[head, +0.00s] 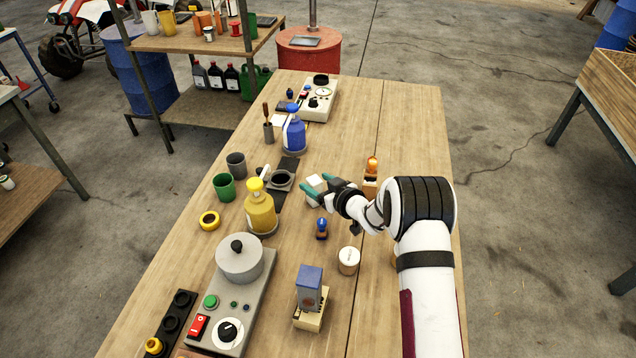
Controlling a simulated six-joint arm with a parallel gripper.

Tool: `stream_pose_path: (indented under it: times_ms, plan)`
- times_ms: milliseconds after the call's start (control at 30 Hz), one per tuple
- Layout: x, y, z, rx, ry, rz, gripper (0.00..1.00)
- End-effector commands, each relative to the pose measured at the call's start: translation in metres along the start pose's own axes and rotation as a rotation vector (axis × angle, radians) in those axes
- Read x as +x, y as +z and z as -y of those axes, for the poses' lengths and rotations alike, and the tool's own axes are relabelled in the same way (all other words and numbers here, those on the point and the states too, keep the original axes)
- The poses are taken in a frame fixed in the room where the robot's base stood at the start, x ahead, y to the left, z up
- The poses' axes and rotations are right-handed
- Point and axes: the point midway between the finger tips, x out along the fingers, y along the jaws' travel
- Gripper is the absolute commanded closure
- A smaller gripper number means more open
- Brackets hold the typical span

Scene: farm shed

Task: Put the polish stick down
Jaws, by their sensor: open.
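My gripper (323,188), with teal fingertips, is open over the middle of the wooden table (410,120). A small pale block (315,184) shows at the fingertips, seemingly between them; whether it touches them or the table I cannot tell. It may be the polish stick, but no label shows. Other stick-like pieces are an orange-topped piece (372,165) on a wooden base behind my wrist, and a blue-topped block (309,279) in a cream base near the front.
A yellow bottle (260,209), green cup (224,187), grey cup (236,165) and blue bottle (294,135) stand left of my gripper. A round white-lidded jar (348,260) stands close to my arm. A grey machine (240,290) fills the front left. The table's far right is clear.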

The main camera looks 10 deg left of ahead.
Motion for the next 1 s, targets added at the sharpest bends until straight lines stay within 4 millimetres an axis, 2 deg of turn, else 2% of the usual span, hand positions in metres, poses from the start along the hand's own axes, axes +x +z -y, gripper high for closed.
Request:
stream_pose_path:
  times_ms: [167, 233, 500, 600, 700, 867, 967, 1000]
  plan:
    - [-0.003, -0.004, 0.000, 0.000, 0.001, 0.000, 0.28]
    - [-0.015, -0.004, -0.001, 0.001, 0.002, 0.000, 0.28]
    - [-0.086, -0.004, -0.002, 0.001, 0.003, 0.000, 0.28]
    - [-0.106, -0.004, -0.002, 0.001, 0.003, -0.001, 0.28]
    - [-0.118, -0.004, 0.000, 0.000, 0.000, -0.001, 0.28]
    - [-0.123, -0.004, -0.001, 0.001, 0.005, 0.002, 0.28]
    - [-0.139, -0.014, -0.023, 0.027, 0.115, 0.068, 0.28]
    - [-0.157, -0.020, -0.039, 0.058, 0.207, 0.128, 0.28]
